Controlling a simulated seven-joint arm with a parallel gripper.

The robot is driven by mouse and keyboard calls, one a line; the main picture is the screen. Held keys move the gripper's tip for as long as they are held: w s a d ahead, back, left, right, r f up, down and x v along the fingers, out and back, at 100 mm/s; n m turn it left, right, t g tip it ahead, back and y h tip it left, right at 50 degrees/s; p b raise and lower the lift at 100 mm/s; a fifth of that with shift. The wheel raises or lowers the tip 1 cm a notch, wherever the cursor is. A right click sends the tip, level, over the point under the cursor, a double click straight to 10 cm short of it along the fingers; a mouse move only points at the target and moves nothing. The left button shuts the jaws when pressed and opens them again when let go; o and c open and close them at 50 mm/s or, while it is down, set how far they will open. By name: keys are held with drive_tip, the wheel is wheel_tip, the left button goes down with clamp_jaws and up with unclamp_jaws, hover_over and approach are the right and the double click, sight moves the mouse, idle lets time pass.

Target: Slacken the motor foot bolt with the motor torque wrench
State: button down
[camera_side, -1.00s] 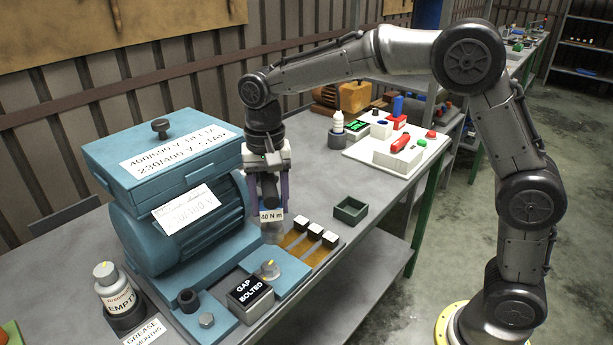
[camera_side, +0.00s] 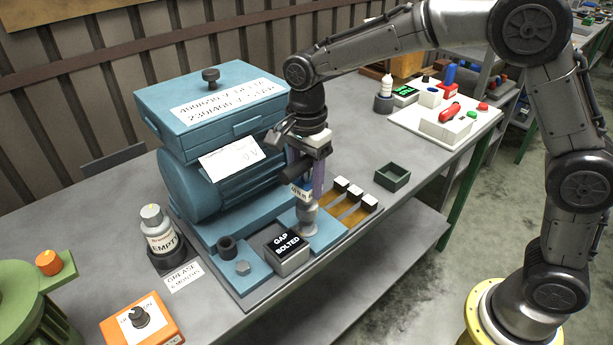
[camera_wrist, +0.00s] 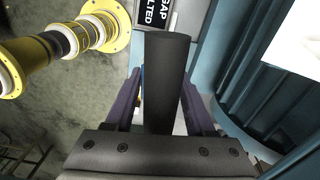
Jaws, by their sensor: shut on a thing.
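My gripper (camera_side: 306,178) is shut on the motor torque wrench. In the side view the wrench shows a small label (camera_side: 299,194) and a grey socket end (camera_side: 307,218). In the wrist view its dark handle (camera_wrist: 166,70) stands between my purple fingers (camera_wrist: 160,95). The socket end is down at the right end of the blue motor foot (camera_side: 327,235), beside the "GAP BOLTED" box, and covers the motor foot bolt there. I cannot tell how fully it is seated. The blue motor (camera_side: 205,185) stands just behind and left.
The "GAP BOLTED" box (camera_side: 287,252), a hex bolt (camera_side: 243,267) and a black cylinder (camera_side: 227,247) are close by on the left. Several black-and-white blocks (camera_side: 355,192) and a green tray (camera_side: 392,178) lie right. An orange knob box (camera_side: 142,322) is at front left.

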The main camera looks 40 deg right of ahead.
sight(306, 204)
drive_tip(key=m, duration=0.5)
drive_tip(key=shift+f+m, duration=0.2)
drive_tip(key=shift+m, duration=0.2)
drive_tip(key=m, duration=0.5)
drive_tip(key=shift+f, duration=0.2)
drive_tip(key=shift+f, duration=1.7)
